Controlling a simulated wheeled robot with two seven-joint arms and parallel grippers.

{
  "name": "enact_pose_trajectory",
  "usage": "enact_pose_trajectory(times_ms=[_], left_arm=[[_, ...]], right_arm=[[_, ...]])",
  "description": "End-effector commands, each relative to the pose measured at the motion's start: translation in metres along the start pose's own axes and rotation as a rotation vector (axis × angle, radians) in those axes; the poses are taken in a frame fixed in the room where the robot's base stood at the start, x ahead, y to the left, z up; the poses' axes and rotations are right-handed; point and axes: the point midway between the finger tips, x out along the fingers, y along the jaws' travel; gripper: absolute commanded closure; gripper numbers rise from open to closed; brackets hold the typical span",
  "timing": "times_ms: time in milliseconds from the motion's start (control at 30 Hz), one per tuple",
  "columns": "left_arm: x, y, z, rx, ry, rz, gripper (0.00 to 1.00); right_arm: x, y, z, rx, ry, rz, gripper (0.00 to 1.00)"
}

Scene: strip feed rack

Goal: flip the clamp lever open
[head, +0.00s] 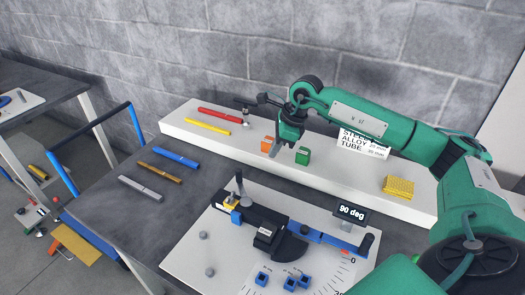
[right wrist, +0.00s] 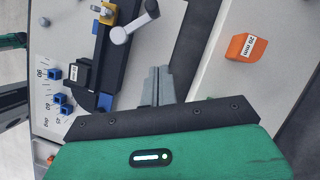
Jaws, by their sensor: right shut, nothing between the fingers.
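The bender (head: 285,230) stands on a white board in the middle foreground of the head view. Its clamp lever (head: 239,183) is a thin grey arm standing up beside a yellow block (head: 231,202) and a blue block. In the right wrist view the lever (right wrist: 133,27) is a light grey arm with a dark knob, at the top. My right gripper (head: 273,150) is over the white shelf, behind and right of the lever, apart from it. Its grey fingers (right wrist: 158,84) are together and empty, below the lever in the wrist view. My left gripper is not in view.
An orange block (right wrist: 246,47) marked 20 mm and a green block (head: 302,156) sit on the white shelf (head: 340,187) near my right gripper. A "90 deg" display (head: 350,212) and blue bending arm (head: 320,237) are at the bender's right. Coloured strips (head: 175,158) lie left.

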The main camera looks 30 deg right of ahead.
Motion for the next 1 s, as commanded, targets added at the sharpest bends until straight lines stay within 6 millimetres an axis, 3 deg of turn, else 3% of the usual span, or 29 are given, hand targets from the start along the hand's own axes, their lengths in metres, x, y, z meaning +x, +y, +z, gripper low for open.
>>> enact_pose_trajectory(times_ms=[200,433,700,1000], left_arm=[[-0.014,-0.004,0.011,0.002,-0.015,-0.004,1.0],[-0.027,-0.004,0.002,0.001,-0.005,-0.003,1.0],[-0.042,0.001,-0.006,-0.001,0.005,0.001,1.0],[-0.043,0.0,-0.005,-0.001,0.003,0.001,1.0]], right_arm=[[0.039,0.002,0.001,0.0,0.001,0.005,1.0],[0.089,0.001,0.001,0.001,0.001,0.004,1.0],[0.1,0.0,0.032,-0.001,-0.003,0.001,1.0],[0.105,0.0,0.037,0.001,-0.001,-0.001,1.0]])
